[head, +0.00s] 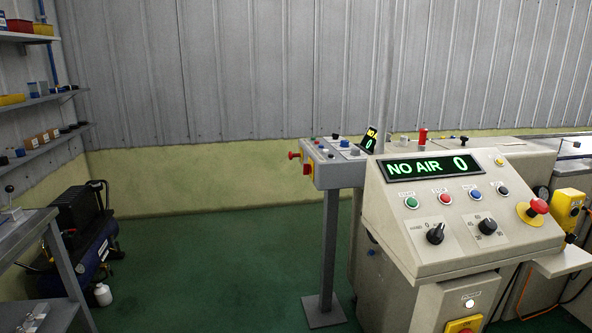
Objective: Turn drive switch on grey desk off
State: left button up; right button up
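The grey desk (342,175) is a small grey control box on a post, left of and behind the large beige console. Its sloped top carries several small knobs and buttons, including a blue one (354,151). Neither of my grippers is in view.
The beige console (385,240) shows "NO AIR 0" on its display (431,167), with coloured buttons, two black knobs and a red emergency button (537,207). A compressor (85,235) and a metal bench (35,250) stand at left. The green floor (210,250) between is clear.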

aim_at(306, 168)
jog(key=z, duration=0.25)
jog(key=i+j+z, duration=0.45)
jog(key=z, duration=0.25)
jog(key=i+j, duration=0.15)
jog(key=j, duration=0.15)
jog(key=i+j+z, duration=0.1)
jog(key=j, duration=0.25)
jog(key=i+j, duration=0.2)
jog(key=i+j+z, duration=0.1)
jog(key=j, duration=0.35)
jog(key=i+j+z, duration=0.1)
jog(key=j, duration=0.2)
jog(key=i, duration=0.05)
